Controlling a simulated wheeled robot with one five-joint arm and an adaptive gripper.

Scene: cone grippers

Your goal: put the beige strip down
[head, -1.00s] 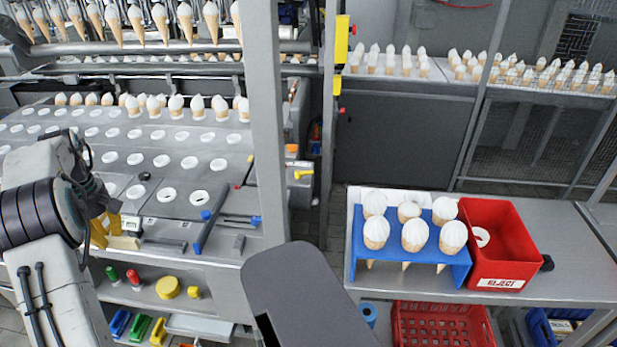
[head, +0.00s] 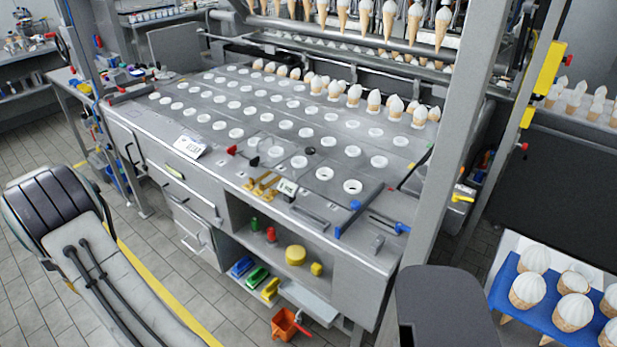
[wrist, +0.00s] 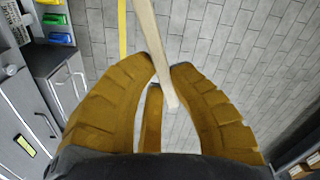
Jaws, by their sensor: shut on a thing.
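The beige strip (wrist: 157,50) shows in the wrist view as a long, flat, pale piece. It runs from the top edge down between the fingers, its lower end inside the grasp. My gripper (wrist: 164,68) has brown-yellow fingers shut on the strip, one on each side. The strip's far end is cut off by the top of the picture. Behind it is tiled floor, well below. In the head view neither the gripper nor the strip shows; only my arm appears at the left.
A grey machine table (head: 230,125) with rows of white-ringed holes stands in the middle of the head view. Its front shelf (head: 300,270) holds coloured items. An orange bucket (head: 284,325) stands below. A blue cone rack (head: 530,290) is at the right. Tiled floor (head: 45,140) is open at left.

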